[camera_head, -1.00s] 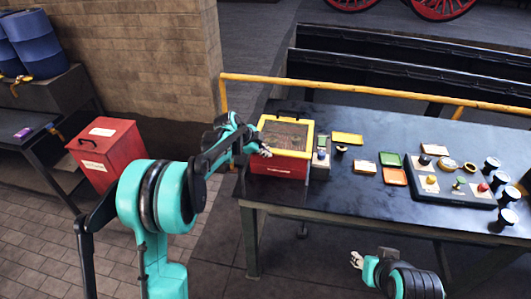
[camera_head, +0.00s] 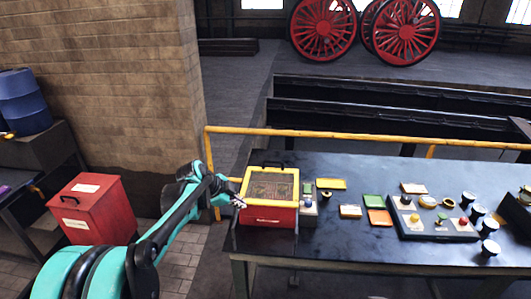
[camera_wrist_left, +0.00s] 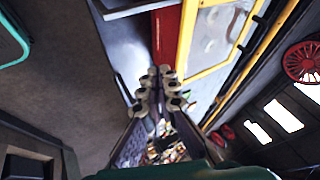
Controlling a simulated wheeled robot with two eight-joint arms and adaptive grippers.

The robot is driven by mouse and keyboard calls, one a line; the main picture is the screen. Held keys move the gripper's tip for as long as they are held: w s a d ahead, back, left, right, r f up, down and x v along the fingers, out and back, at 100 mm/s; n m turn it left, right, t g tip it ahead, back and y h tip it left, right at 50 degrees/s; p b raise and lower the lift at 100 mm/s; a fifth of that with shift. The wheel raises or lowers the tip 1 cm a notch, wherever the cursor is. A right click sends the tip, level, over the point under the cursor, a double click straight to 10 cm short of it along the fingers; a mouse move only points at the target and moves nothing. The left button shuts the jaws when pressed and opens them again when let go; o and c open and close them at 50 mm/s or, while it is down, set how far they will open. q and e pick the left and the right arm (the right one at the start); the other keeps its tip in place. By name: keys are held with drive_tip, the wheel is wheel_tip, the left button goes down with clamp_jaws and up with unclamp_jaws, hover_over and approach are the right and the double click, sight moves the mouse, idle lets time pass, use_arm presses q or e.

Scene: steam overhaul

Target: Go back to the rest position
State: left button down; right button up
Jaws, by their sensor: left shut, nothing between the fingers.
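My left gripper (camera_head: 238,202) is at the left side of the red box with the yellow-framed glass lid (camera_head: 268,217), close to its front left corner. In the left wrist view the fingers (camera_wrist_left: 160,85) are together with nothing between them. The red wall and yellow frame of the box (camera_wrist_left: 208,55) show just ahead and right of the fingertips. I cannot tell whether they touch. My right gripper is not in view.
The dark workbench (camera_head: 345,235) holds a grey control panel (camera_head: 432,228), small green, orange and yellow trays, and several black cylinders. A yellow rail (camera_head: 330,134) runs behind it. A red bin (camera_head: 92,208) and blue barrels (camera_head: 22,100) stand left.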

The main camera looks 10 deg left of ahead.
use_arm(q)
drive_tip(key=s+r+n+y+b, duration=0.2)
drive_tip(key=s+n, duration=0.6)
drive_tip(key=s, duration=0.9)
drive_tip(key=s+f+n+y+b, duration=0.1)
drive_tip(key=s+f+n, duration=0.2)
drive_tip(key=s, duration=0.4)
drive_tip(key=s+a+f+n+t+y+b, duration=0.1)
drive_tip(key=s+f+n, duration=0.3)
drive_tip(key=s, duration=0.4)
drive_tip(key=shift+a+n+y, duration=0.15)
drive_tip(key=shift+n+y, duration=0.15)
drive_tip(key=shift+n, duration=0.5)
